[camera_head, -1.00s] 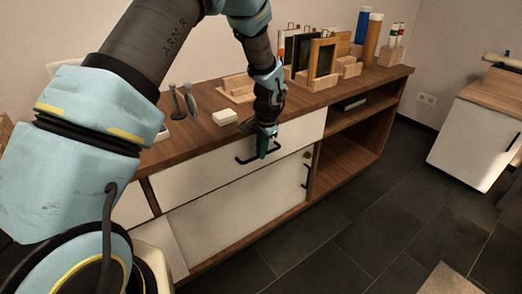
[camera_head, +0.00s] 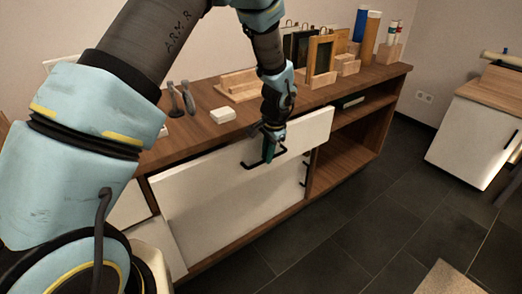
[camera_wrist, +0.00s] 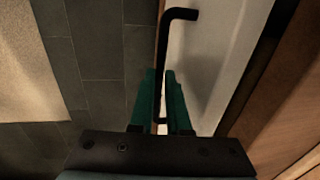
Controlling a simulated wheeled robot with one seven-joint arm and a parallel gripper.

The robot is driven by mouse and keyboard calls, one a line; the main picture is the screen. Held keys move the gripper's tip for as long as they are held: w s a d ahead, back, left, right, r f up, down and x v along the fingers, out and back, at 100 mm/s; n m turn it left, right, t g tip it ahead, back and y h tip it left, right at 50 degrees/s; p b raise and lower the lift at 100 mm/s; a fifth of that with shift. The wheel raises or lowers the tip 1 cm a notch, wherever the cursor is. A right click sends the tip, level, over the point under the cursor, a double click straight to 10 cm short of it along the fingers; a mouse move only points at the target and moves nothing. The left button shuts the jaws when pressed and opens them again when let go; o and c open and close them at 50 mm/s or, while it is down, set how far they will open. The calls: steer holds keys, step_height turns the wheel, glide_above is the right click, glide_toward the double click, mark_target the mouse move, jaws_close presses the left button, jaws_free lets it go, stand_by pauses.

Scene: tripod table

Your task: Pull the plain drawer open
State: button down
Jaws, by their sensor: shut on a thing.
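The plain drawer (camera_head: 205,186) has a white front and a black bar handle (camera_head: 250,165). Its front stands forward of the wooden cabinet (camera_head: 190,129), so the drawer is partly open. My gripper (camera_head: 268,152) is at the handle. In the wrist view, my gripper's green fingers (camera_wrist: 160,80) stand on either side of the black handle (camera_wrist: 180,14) and are shut on it. The white drawer front (camera_wrist: 215,50) lies to the right of the fingers. The drawer's inside is hidden.
Below is a white door with a black handle (camera_head: 305,172). Open shelves (camera_head: 345,152) are at the right. The top bears a white block (camera_head: 223,115), a wooden tray (camera_head: 238,88) and framed panels (camera_head: 321,58). Dark floor (camera_head: 340,235) in front is clear.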

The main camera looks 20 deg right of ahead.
steer(key=s+d+b, duration=0.1)
steer(key=s+d, duration=0.1)
steer(key=s, duration=0.9)
steer(key=s+d+b, duration=0.1)
steer(key=s+d, duration=0.1)
steer(key=s, duration=1)
steer(key=shift+s+d, duration=0.15)
steer(key=shift+d, duration=0.15)
steer(key=c, duration=0.9)
jaws_free()
steer(key=r, duration=0.3)
steer(key=s+r, duration=0.1)
steer(key=r, duration=0.3)
steer(key=s+r, duration=0.1)
steer(key=r, duration=0.2)
steer(key=shift+d+r, duration=0.2)
steer(key=shift+r, duration=0.15)
